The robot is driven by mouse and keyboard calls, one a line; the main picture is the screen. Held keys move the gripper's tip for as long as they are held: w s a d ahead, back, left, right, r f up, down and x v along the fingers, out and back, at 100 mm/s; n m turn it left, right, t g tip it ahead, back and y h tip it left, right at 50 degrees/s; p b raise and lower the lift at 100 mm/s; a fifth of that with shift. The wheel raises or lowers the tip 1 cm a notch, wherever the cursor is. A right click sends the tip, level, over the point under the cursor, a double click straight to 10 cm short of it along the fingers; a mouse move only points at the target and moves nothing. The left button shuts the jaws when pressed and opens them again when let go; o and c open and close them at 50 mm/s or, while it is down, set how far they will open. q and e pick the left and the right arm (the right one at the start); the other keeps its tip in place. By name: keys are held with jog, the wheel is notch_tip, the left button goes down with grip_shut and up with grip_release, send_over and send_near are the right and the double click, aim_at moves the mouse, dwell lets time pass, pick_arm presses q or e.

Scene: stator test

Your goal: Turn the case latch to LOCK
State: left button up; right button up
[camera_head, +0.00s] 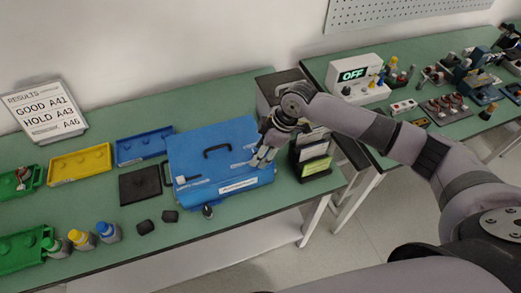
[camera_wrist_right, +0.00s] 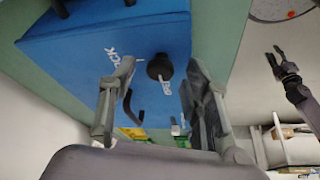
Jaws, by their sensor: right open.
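The blue case (camera_head: 212,168) lies closed on the green bench, with a black carry handle (camera_head: 217,148) on its lid. My right gripper (camera_head: 262,160) is over the lid's right part, fingers pointing down. In the wrist view the blue lid (camera_wrist_right: 75,50) shows a dark round latch knob (camera_wrist_right: 159,66), seen between the open fingers (camera_wrist_right: 150,88) with nothing gripped. White lettering ending in "CK" is beside the knob, and more white lettering is by its pale tip. I cannot tell whether a finger touches the knob. A dark gripper, apparently my left (camera_wrist_right: 283,62), hangs beyond the bench edge.
A black organizer (camera_head: 312,160) stands close right of the case. Left of it are a black plate (camera_head: 140,185), a blue tray (camera_head: 145,146) and a yellow tray (camera_head: 80,165). Several capped bottles (camera_head: 80,239) stand at the front left. A small dark object (camera_head: 207,212) is at the case's front.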

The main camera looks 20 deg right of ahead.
jog(key=shift+c, duration=0.4)
grip_shut()
